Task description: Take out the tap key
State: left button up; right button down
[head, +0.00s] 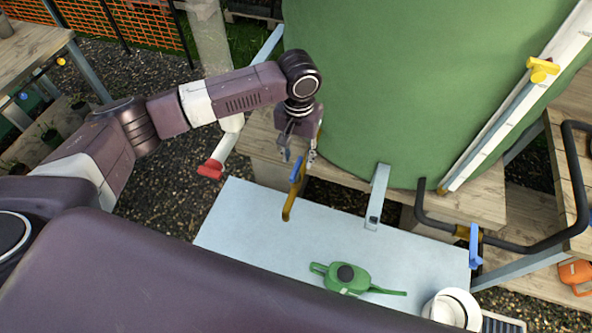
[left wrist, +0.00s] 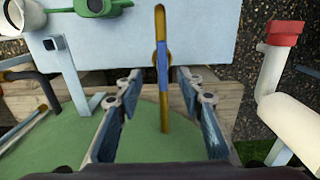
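A narrow blue piece (head: 295,175), which looks like the tap key, lies along a brass-coloured tap (head: 287,210) in front of the green tank. In the left wrist view the blue piece (left wrist: 162,66) sits on the tap (left wrist: 165,118), between the fingers in the picture. My left gripper (head: 298,152) is open and empty, pointing down just above and behind the tap. Its two fingers (left wrist: 161,87) stand well apart, and I see no contact. How the blue piece is fixed to the tap cannot be told. My right gripper is not in view.
The green tank (head: 400,90) stands close behind. A pale bracket (head: 376,197) is right of the tap. A red-ended white pipe (head: 228,140) stands left.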

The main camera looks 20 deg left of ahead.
aim_at(296, 167)
pick_arm(q)
jog(key=f+p, duration=0.1)
jog(key=f, duration=0.5)
jog(key=shift+s+a+f+p, duration=0.1)
jog(key=shift+a+f+p, duration=0.15)
jog(key=shift+p, duration=0.15)
jog(key=shift+f, duration=0.35)
jog(key=shift+c, duration=0.2)
jog(key=c, duration=0.8)
grip_shut()
